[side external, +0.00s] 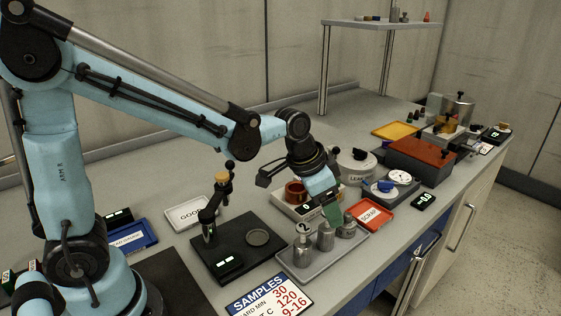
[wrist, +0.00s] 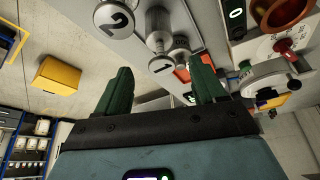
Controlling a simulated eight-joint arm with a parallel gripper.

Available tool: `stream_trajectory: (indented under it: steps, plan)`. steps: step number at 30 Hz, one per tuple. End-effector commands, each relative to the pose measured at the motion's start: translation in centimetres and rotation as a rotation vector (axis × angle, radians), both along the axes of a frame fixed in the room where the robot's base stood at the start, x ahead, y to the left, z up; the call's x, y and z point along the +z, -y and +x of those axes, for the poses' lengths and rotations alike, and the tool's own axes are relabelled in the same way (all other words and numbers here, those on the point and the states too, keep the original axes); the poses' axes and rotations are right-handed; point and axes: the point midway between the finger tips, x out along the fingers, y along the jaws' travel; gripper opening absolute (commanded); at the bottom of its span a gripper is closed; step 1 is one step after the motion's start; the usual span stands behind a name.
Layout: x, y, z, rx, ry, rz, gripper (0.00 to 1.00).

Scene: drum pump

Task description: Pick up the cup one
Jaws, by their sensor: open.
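Cup one is a grey metal piece whose white disc marked 1 (wrist: 161,65) shows in the wrist view between my green fingers. In the side view the middle metal cup (side external: 326,238) stands upright on the grey tray (side external: 298,278), its top hidden by my gripper. Cup two (side external: 302,252) stands to its left; its disc marked 2 shows in the wrist view (wrist: 114,18). A third cup (side external: 347,228) stands to the right. My gripper (side external: 333,214) is open and points down at the middle cup. I cannot tell whether the fingers touch it.
A red SCRAP tray (side external: 372,215) lies close to the right of the cups. A device with a brown-red ring (side external: 296,191) stands behind them. A black stand (side external: 240,252) is to the left, and a SAMPLES sign (side external: 270,298) lies in front.

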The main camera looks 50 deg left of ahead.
Motion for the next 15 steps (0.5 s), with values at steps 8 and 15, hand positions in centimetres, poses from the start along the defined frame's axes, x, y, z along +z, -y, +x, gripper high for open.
stream_trajectory:
  steps: [8,15]
  plan:
    - [-2.3,0.1,0.8,0.0,0.0,0.0,0.69]
    - [-4.5,0.4,1.6,0.001,0.0,0.0,0.69]
